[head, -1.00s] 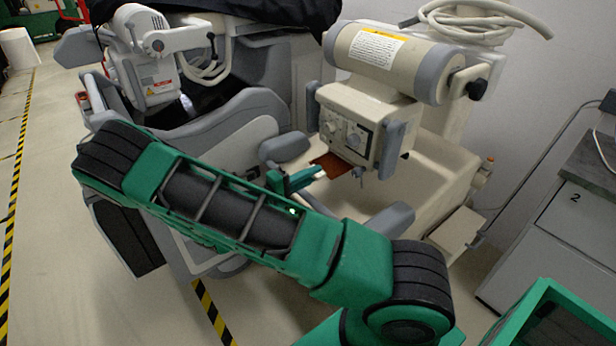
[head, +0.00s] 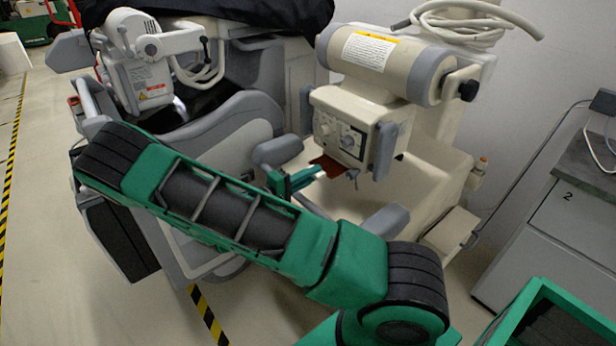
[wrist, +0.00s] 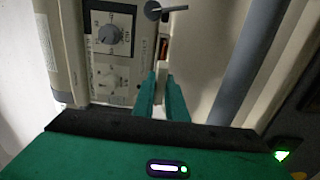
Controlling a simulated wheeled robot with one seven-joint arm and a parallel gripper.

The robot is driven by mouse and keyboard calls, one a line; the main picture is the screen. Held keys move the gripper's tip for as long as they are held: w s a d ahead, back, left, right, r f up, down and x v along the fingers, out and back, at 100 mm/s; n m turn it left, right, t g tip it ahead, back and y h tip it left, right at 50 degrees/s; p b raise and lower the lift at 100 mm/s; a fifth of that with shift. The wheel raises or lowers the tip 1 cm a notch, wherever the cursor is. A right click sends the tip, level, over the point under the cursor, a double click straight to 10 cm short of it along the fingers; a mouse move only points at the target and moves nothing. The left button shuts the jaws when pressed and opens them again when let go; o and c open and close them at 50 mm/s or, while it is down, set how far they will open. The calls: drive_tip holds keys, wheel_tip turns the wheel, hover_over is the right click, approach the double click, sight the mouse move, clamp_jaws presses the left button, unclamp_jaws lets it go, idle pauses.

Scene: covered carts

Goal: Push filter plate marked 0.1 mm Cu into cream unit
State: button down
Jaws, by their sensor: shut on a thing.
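The cream unit (head: 352,112) has a boxy head with dials on its front, below a thick cylinder. The copper-coloured filter plate (head: 332,167) shows at the underside of this head, its inner part hidden by the housing. No marking is readable on it. My gripper (head: 318,172) is at the plate's near edge, shut on it. In the wrist view the two green fingers (wrist: 163,90) are close together beside the dial face of the cream unit (wrist: 68,50). A small orange-brown strip, probably the plate (wrist: 163,48), shows just beyond the fingertips. How deep it sits cannot be told.
Grey handles (head: 384,150) flank the unit's head, and grey padded arms (head: 378,228) lie below it. A covered grey-and-white cart (head: 225,135) stands to the left. A drawer cabinet (head: 560,235) and a green-rimmed box (head: 535,310) are at the right.

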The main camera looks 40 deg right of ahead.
drive_tip(key=shift+w+d, duration=0.1)
drive_tip(key=shift+d, duration=2.05)
drive_tip(key=c, duration=1.7)
unclamp_jaws()
drive_tip(key=a, duration=1)
drive_tip(key=shift+a, duration=0.4)
drive_tip(key=shift+d+f, duration=0.1)
drive_tip(key=shift+f, duration=0.05)
clamp_jaws()
drive_tip(key=shift+m, duration=0.7)
drive_tip(key=shift+d+f, duration=0.1)
drive_tip(key=shift+d, duration=3.2)
